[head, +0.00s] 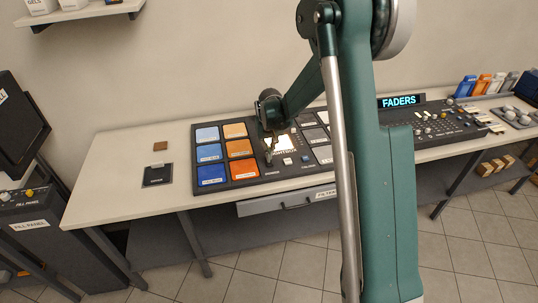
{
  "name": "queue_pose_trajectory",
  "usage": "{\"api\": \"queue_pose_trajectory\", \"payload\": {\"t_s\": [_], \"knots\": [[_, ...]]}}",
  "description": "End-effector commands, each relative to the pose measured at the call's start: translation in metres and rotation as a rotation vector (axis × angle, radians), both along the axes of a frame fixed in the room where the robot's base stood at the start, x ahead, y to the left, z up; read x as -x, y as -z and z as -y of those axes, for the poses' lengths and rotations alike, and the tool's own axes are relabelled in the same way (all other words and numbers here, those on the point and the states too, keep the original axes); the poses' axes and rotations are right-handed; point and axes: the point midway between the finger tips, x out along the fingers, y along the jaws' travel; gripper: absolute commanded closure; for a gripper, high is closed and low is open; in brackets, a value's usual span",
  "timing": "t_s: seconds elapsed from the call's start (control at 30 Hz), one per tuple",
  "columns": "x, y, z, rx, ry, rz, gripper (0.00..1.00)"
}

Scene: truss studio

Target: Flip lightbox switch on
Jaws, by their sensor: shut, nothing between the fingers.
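A dark board (222,187) on the white table holds blue and orange tiles on its left and grey tiles on its right. A bright white panel (284,143), which looks like the lightbox, sits in its middle, partly covered by my gripper. Below it are a small pale square (287,161) and a small bluish part (305,159); I cannot tell which part is the switch or its position. My gripper (269,157) is shut and empty, pointing down at the panel's lower left. I cannot tell if it touches the board.
A small dark square pad (157,175) and a brown square (160,146) lie on the table's left. A drawer (286,203) is under the front edge. My arm hides part of the board's right side.

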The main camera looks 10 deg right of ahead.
Motion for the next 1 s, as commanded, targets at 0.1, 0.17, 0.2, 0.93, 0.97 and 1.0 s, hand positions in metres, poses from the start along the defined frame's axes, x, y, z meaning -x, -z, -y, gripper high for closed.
{"api": "queue_pose_trajectory", "payload": {"t_s": [0.1, 0.17, 0.2, 0.93, 0.97, 1.0], "knots": [[-0.0013, 0.0087, 0.0017, 0.002, 0.001, 0.003, 1.0], [-0.0014, 0.0088, 0.0017, 0.002, 0.001, 0.003, 1.0], [-0.0014, 0.0088, 0.0017, 0.002, 0.001, 0.003, 1.0], [0.0016, 0.0094, 0.0021, 0.003, 0.001, 0.003, 1.0], [0.0026, 0.0092, 0.0021, 0.003, 0.001, 0.003, 1.0], [0.004, 0.0088, 0.0021, 0.003, 0.001, 0.003, 1.0]]}}
